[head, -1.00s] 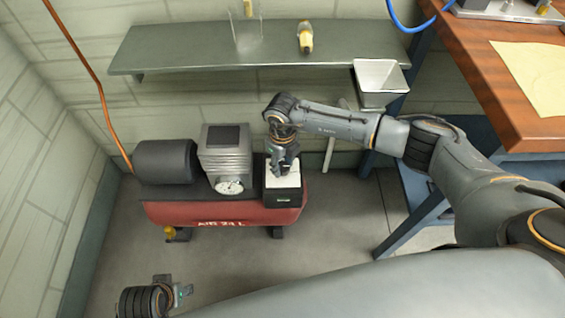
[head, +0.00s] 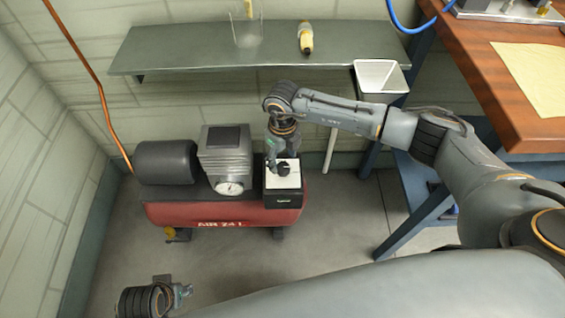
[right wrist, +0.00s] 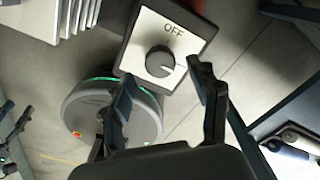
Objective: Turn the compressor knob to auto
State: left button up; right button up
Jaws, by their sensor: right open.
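The compressor (head: 222,216) stands on the floor by the back wall, with a red tank marked "AIR 24 L". A switch box (head: 284,197) with a white top sits at its right end. The round black knob (head: 283,169) is on that top; the right wrist view shows the knob (right wrist: 160,61) close up, with "OFF" printed beside it and a white pointer line aimed away from that word. My right gripper (head: 278,160) is open and empty next to the knob; its fingers (right wrist: 163,88) are apart, short of the knob. My left gripper (head: 182,293) is at the bottom left, its jaws unclear.
A grey shelf (head: 210,52) on the back wall holds a clear container (head: 246,35) and a yellow-and-black item (head: 305,38). A white bin (head: 381,80) hangs at its right. A wooden workbench (head: 480,75) with blue legs stands at the right.

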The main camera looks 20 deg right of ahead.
aim_at(282, 167)
notch_tip(282, 167, up, 8)
jog(key=shift+r, duration=0.2)
jog(key=shift+a, duration=0.15)
dwell(0.4)
